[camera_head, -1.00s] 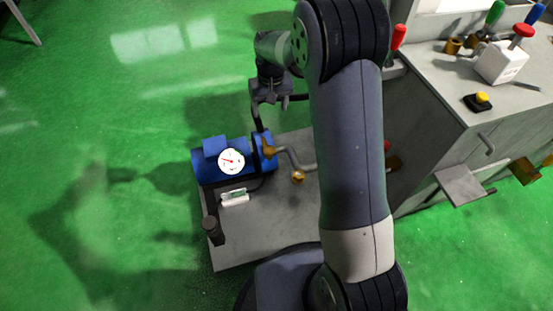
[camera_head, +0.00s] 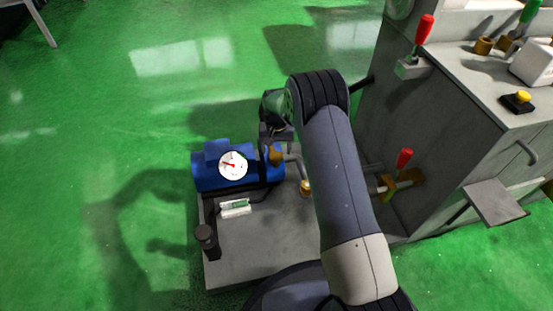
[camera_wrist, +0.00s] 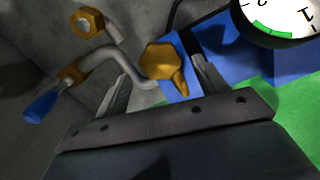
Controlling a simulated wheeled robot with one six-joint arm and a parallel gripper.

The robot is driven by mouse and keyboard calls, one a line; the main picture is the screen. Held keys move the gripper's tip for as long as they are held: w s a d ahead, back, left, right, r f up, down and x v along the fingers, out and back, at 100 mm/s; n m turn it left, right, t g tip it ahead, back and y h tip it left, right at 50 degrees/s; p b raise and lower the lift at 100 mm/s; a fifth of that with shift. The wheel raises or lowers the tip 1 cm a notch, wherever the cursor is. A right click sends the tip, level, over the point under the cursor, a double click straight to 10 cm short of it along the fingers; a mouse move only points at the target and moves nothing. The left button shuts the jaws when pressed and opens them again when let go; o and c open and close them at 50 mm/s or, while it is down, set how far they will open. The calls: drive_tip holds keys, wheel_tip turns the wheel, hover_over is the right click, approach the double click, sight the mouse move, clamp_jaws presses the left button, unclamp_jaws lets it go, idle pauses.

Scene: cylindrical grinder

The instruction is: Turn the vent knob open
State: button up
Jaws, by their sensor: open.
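A brass knob with a pointed tab, which I take for the vent knob (camera_wrist: 160,62), shows in the wrist view between the two fingers of my gripper (camera_wrist: 158,72). The fingers stand apart on either side of it; I cannot tell whether either touches it. Its pointed tab aims down and right in that view. In the head view the brass knob (camera_head: 277,155) is at the right end of the blue motor-like unit (camera_head: 205,179), with my gripper (camera_head: 275,134) just above it. The arm hides part of the area to its right.
A white dial gauge (camera_head: 233,165) sits beside the knob. A bent pipe (camera_wrist: 100,62) with brass fittings and a blue handle (camera_wrist: 40,105) runs close on the left in the wrist view. The grey machine (camera_head: 455,140) stands to the right. Green floor is free at left.

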sight(276, 155)
wheel_tip(276, 155, down, 4)
drive_tip(key=shift+f+b, duration=0.2)
drive_tip(key=shift+b, duration=0.4)
drive_tip(key=shift+c, duration=0.2)
drive_tip(key=c, duration=1)
drive_tip(key=shift+o, duration=0.2)
